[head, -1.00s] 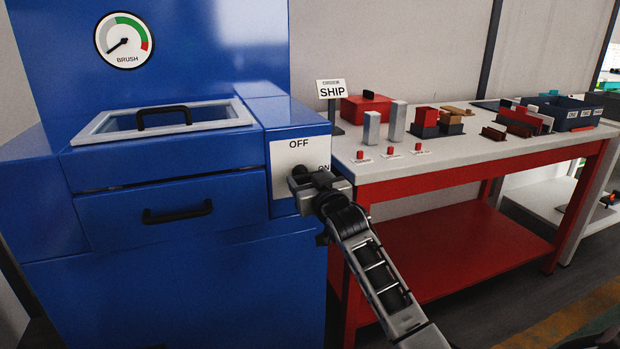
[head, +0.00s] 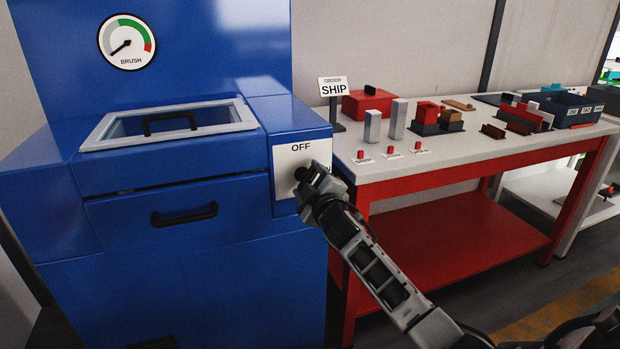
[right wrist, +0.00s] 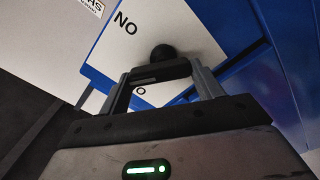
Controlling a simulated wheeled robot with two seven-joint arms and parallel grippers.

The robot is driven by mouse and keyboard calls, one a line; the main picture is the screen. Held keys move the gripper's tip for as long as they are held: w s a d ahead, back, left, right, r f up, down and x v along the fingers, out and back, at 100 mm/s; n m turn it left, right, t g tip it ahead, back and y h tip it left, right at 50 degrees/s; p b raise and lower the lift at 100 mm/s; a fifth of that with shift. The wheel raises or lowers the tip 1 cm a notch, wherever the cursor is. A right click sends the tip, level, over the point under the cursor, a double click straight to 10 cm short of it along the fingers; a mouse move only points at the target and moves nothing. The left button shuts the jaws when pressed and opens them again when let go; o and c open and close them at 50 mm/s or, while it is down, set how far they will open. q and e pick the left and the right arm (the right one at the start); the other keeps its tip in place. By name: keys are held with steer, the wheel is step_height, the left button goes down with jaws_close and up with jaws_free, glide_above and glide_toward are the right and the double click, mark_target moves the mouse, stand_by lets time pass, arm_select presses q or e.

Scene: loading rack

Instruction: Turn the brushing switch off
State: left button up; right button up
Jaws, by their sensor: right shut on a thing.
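The brushing switch is on a white panel (head: 284,160) on the front of the blue machine. The switch's black knob (head: 301,174) shows at the gripper's tip. In the right wrist view, the knob (right wrist: 162,52) stands between and just beyond the fingers, near the ON lettering, which appears turned over. My right gripper is shut on the switch handle. The BRUSH gauge (head: 127,42) needle points to the lower left. My left gripper is out of view.
The blue machine (head: 240,260) has a tray with a black handle (head: 170,122) and a drawer handle (head: 184,214). Right of it, a red-legged table (head: 480,150) carries a SHIP sign (head: 334,90), grey blocks, red buttons and a blue bin (head: 575,108).

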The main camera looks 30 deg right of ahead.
steer(key=n+p, duration=0.1)
steer(key=n, duration=0.5)
steer(key=shift+a+n, duration=0.15)
steer(key=shift+n, duration=0.15)
stand_by(0.5)
steer(key=o, duration=1)
steer(key=v, duration=1.6)
steer(key=shift+f, duration=0.1)
steer(key=s+a+f+m+g+y, duration=0.2)
steer(key=s+a+f+m, duration=0.2)
steer(key=s+a+f, duration=0.1)
steer(key=s+a+f+m+g+y, duration=0.2)
steer(key=s+a+f+m+y, duration=0.1)
steer(key=s+a+f, duration=0.3)
steer(key=s+a+f+m+g+y, duration=0.2)
steer(key=s+a+f+m, duration=0.4)
steer(key=a, duration=0.3)
steer(key=shift+s+a+f+g+y, duration=0.1)
steer(key=shift+f+g+y, duration=0.1)
steer(key=shift+f, duration=0.2)
steer(key=shift+s+a+f+g+y, duration=0.1)
steer(key=shift+s+f+g+y, duration=0.1)
steer(key=shift+f, duration=0.25)
